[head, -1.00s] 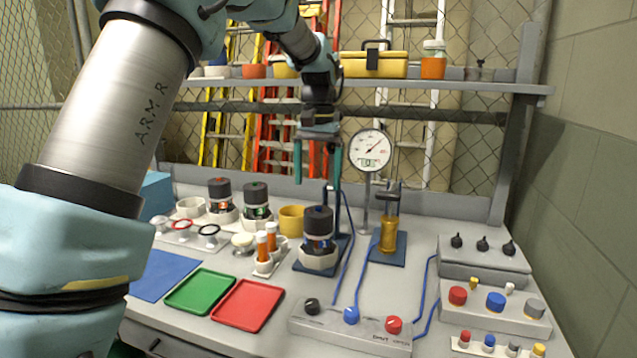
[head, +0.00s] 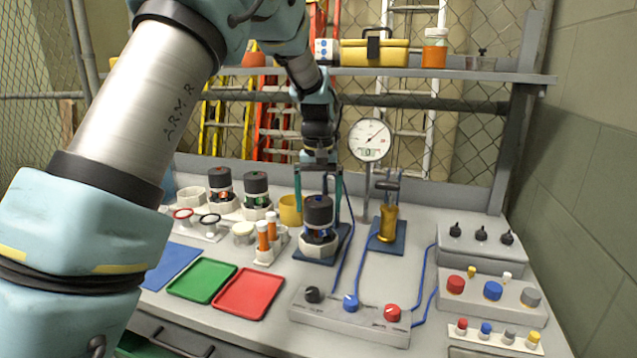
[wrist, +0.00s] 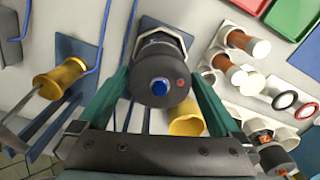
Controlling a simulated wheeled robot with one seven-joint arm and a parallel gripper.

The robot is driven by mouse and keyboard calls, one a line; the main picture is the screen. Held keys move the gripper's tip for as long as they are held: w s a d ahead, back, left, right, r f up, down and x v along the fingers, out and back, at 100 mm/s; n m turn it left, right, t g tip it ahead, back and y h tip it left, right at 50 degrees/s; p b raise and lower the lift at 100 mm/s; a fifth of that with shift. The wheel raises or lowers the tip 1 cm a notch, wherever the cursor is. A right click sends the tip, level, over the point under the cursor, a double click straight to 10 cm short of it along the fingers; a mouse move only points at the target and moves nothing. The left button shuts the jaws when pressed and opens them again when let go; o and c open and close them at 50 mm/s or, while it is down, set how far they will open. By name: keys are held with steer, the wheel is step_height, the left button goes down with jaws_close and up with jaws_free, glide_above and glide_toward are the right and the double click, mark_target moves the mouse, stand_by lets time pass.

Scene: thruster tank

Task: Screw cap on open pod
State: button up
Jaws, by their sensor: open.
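A pod with a dark grey top and a blue-lit middle (head: 319,212) stands upright in a white holder (head: 317,248) on a blue plate. In the wrist view its round dark top (wrist: 163,92) shows a blue centre and a small red dot. I cannot tell whether this top is a separate cap. My gripper (head: 318,207) points down with its green fingers apart, one on each side of the pod's top. In the wrist view my gripper (wrist: 158,72) is open around the pod; finger contact is unclear. Two other dark-topped pods, orange-lit (head: 221,190) and green-lit (head: 256,193), stand behind left.
A yellow cup (head: 290,210) stands close behind the pod. A gold cylinder on a stand (head: 388,224) and a dial gauge (head: 370,140) are to the right. Orange-and-white vials (head: 263,238) stand left. A control box (head: 350,315) and a red tray (head: 249,293) lie in front.

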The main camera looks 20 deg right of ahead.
steer(key=shift+f, duration=0.5)
steer(key=c, duration=1)
steer(key=o, duration=0.7)
steer(key=c, duration=0.7)
steer(key=shift+o, duration=0.2)
